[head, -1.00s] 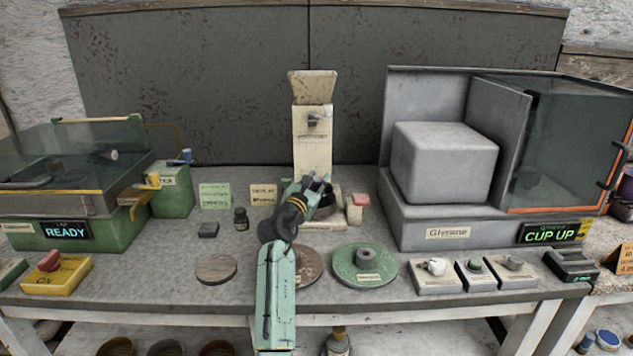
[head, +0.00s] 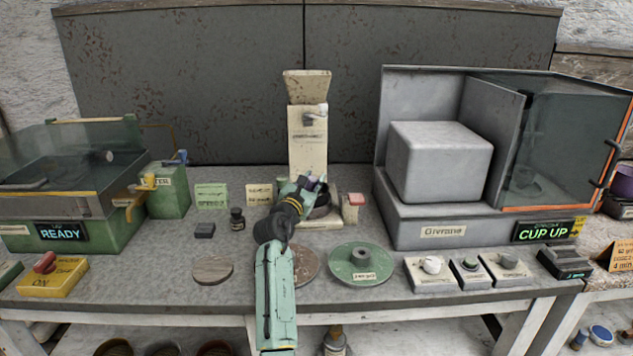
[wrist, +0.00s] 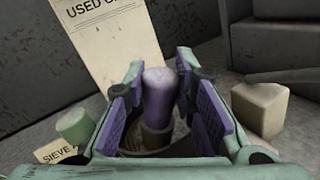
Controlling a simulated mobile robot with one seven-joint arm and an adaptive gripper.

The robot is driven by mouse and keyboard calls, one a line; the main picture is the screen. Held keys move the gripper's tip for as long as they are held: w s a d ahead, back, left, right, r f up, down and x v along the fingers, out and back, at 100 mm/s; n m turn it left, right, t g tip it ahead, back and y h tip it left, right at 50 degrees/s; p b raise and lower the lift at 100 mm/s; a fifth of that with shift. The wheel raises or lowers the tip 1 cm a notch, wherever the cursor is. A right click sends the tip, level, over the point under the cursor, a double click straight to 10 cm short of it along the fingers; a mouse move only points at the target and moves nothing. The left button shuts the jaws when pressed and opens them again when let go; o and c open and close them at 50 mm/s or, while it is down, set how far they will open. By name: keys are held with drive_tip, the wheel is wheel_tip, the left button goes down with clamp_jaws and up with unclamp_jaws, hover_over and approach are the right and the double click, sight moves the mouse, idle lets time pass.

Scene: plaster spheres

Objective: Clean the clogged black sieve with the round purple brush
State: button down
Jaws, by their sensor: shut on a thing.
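My gripper (head: 312,184) is in front of the cream column machine in the head view. In the wrist view its purple-padded fingers (wrist: 163,95) are shut on the round purple brush (wrist: 159,88). The brush stands upright between the pads, with a brown collar low on it. A dark round thing, apparently the black sieve (head: 321,211), sits at the foot of the machine, partly hidden by my gripper. The brush's lower end is hidden, and I cannot tell whether it touches the sieve mesh.
The cream machine (head: 308,145) stands close behind my gripper. A red-topped block (head: 352,208) is just right of it. A small dark bottle (head: 238,219) and label cards stand left. A green disc (head: 362,264) lies in front right. A grey cabinet (head: 440,222) fills the right.

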drive_tip(key=shift+a+f, duration=0.15)
drive_tip(key=shift+a, duration=0.85)
drive_tip(key=shift+d, duration=1.95)
drive_tip(key=shift+a, duration=0.1)
drive_tip(key=shift+a, duration=1.85)
drive_tip(key=shift+d+r, duration=0.8)
drive_tip(key=shift+d, duration=0.2)
